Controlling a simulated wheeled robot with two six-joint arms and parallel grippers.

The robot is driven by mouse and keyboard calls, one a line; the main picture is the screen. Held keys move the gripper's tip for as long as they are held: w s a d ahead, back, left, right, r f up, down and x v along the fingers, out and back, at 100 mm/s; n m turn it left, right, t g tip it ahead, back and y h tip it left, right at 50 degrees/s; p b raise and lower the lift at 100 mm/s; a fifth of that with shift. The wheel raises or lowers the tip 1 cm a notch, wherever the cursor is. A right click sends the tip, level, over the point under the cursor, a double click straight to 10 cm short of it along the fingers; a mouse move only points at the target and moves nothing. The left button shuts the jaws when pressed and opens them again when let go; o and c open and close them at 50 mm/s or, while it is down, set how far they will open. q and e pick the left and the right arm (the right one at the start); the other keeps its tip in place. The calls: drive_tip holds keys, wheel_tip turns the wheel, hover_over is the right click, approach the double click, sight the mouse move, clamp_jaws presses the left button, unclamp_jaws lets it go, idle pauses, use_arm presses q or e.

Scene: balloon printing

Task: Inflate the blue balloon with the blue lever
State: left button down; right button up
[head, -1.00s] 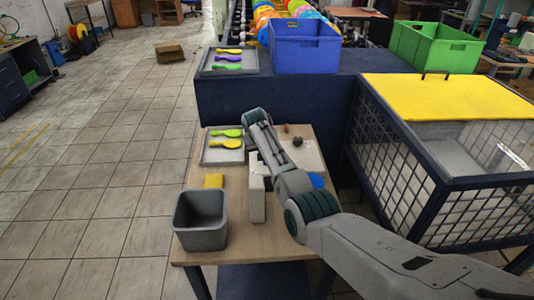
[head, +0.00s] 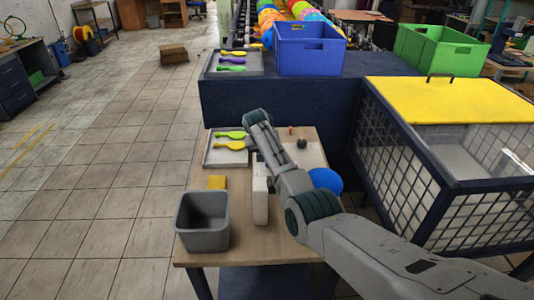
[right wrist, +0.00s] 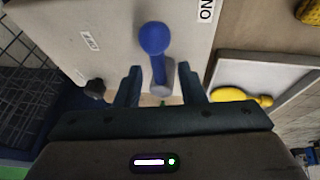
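The blue balloon (head: 326,180) is round and partly filled at the right of the small table, partly hidden by my right arm in the head view. The white inflating machine (head: 260,200) stands beside it, largely covered by that arm. In the right wrist view, the blue lever (right wrist: 154,42) with its round knob sticks out from the pale machine panel (right wrist: 105,25). My right gripper (right wrist: 162,88) is open, with one finger on each side of the lever's shaft and gaps visible. The head view hides this gripper behind the arm. My left gripper is not in view.
A tray (head: 212,158) holds green and yellow flat balloons. A wire cage (head: 410,190) stands close at the right. Blue (head: 310,56) and green (head: 425,57) crates stand behind.

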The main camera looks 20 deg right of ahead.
drive_tip(key=b+v, duration=0.2)
drive_tip(key=v, duration=0.8)
drive_tip(key=shift+s+r, duration=0.2)
drive_tip(key=shift+r, duration=0.15)
idle(6.7)
